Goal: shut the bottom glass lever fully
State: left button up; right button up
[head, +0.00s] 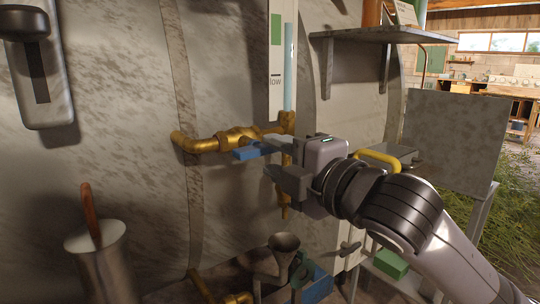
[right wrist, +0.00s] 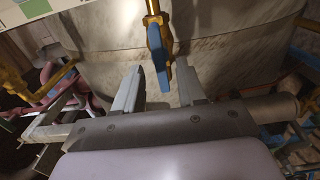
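The bottom glass lever is a blue bar (head: 247,153) on the brass valve (head: 238,136) below the upright glass tube (head: 289,65). In the head view it points sideways from the brass fitting, roughly level. In the right wrist view the blue lever (right wrist: 161,63) hangs from the brass with its end between the two finger tips, with gaps on both sides. My right gripper (head: 267,159) is open beside the lever, its fingers pointing left. The far finger partly covers the lever's right part. I cannot tell whether either finger touches it. My left gripper is not in view.
A metal shelf (head: 380,36) juts out above right. A grey panel (head: 453,140) and a yellow handle (head: 377,158) stand behind my right arm. A funnel (head: 284,248) and a blue container (head: 316,285) are below. A metal cylinder (head: 100,262) is lower left.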

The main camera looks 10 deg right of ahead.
aim_at(260, 149)
jog(key=shift+x, duration=1.1)
grip_shut()
